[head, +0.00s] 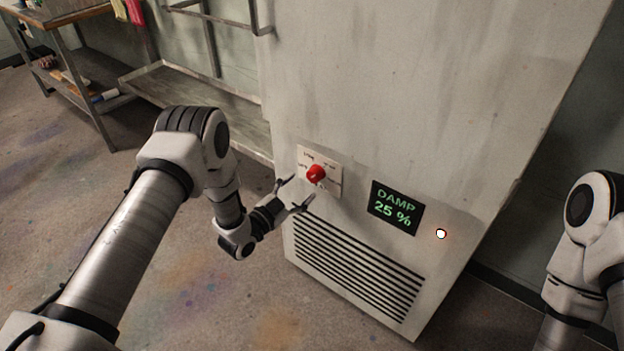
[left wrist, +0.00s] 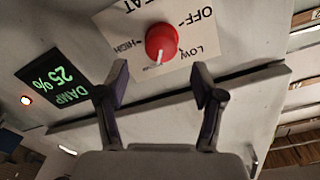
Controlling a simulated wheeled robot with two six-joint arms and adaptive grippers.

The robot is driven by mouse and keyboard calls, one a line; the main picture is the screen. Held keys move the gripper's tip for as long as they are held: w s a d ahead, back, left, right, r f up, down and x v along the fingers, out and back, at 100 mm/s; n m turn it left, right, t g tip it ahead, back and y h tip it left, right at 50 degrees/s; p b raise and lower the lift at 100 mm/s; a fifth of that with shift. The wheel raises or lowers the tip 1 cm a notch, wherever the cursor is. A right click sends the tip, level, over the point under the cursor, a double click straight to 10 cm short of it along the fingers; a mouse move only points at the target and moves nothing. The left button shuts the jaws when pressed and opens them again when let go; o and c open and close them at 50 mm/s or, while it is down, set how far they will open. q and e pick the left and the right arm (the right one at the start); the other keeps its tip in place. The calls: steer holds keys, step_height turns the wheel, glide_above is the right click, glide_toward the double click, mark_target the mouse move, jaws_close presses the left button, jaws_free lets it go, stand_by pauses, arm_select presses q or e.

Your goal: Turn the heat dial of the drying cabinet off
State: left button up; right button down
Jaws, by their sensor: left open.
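The drying cabinet (head: 400,90) is a large worn, pale metal box. Its heat dial (head: 315,174) is a red round knob on a pale label plate low on the front. In the left wrist view the dial (left wrist: 161,42) has a white pointer, which points down in the picture, away from the OFF mark (left wrist: 195,18). LOW and HIGH are also printed around it. My left gripper (head: 302,188) is open and empty just in front of the dial, which shows ahead between the fingers (left wrist: 160,72), apart from them. My right gripper is out of view.
A display (head: 395,208) reading DAMP 25 % and a small glowing lamp (head: 441,234) are right of the dial. A vent grille (head: 355,265) lies below. A metal rack (head: 190,85) and a workbench (head: 60,18) stand left. The floor before the cabinet is clear.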

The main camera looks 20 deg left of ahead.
mark_target(311, 177)
arm_select(q)
steer(key=x, duration=0.6)
steer(key=shift+w+a+f, duration=0.1)
steer(key=shift+w, duration=0.1)
steer(key=c, duration=1.1)
steer(key=shift+c, duration=0.2)
